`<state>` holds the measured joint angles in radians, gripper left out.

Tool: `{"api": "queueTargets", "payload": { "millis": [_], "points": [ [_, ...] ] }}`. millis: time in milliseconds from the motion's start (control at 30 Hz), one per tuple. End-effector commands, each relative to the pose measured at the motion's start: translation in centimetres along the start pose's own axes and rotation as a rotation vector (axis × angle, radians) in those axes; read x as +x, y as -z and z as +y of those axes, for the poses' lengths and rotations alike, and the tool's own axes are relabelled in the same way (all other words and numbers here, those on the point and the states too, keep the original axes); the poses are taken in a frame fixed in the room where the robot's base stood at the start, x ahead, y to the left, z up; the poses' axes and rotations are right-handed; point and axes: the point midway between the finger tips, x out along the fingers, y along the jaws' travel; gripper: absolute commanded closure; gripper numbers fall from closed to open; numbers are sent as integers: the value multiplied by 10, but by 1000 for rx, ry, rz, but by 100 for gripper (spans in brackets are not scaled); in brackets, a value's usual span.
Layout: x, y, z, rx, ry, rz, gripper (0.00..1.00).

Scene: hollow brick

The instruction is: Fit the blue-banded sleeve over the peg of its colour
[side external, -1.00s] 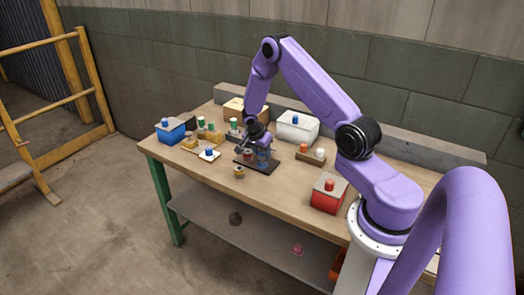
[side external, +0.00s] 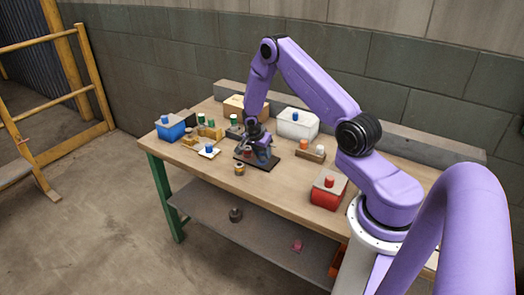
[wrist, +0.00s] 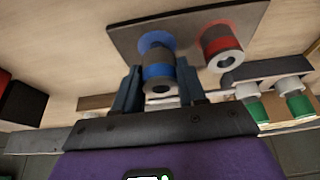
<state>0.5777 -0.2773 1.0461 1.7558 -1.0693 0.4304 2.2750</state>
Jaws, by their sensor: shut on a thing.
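The blue-banded sleeve (wrist: 158,72) is grey with a blue band and sits between my gripper's fingers (wrist: 157,88) in the wrist view. My gripper is shut on it. The sleeve lines up with a blue ring (wrist: 154,40) on the dark base plate (wrist: 190,18). The blue peg is hidden, and I cannot tell how far the sleeve is around it. A red-banded piece (wrist: 222,46) stands beside it on a red ring. In the side view my gripper (side external: 260,148) is low over the plate (side external: 268,168).
A red box (side external: 328,192) stands to the right and a white box (side external: 298,124) behind. A block with orange and white pegs (side external: 311,154) is near the plate. A blue box (side external: 170,130) and several small pieces are left. A small ringed piece (side external: 239,169) stands in front.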

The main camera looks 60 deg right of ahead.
Motion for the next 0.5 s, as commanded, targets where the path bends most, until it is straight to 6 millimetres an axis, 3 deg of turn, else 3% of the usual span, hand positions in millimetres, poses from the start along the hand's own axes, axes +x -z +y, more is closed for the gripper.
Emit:
{"api": "queueTargets", "payload": {
  "millis": [500],
  "points": [
    [8,-3,0,1,0,0,94]
  ]
}}
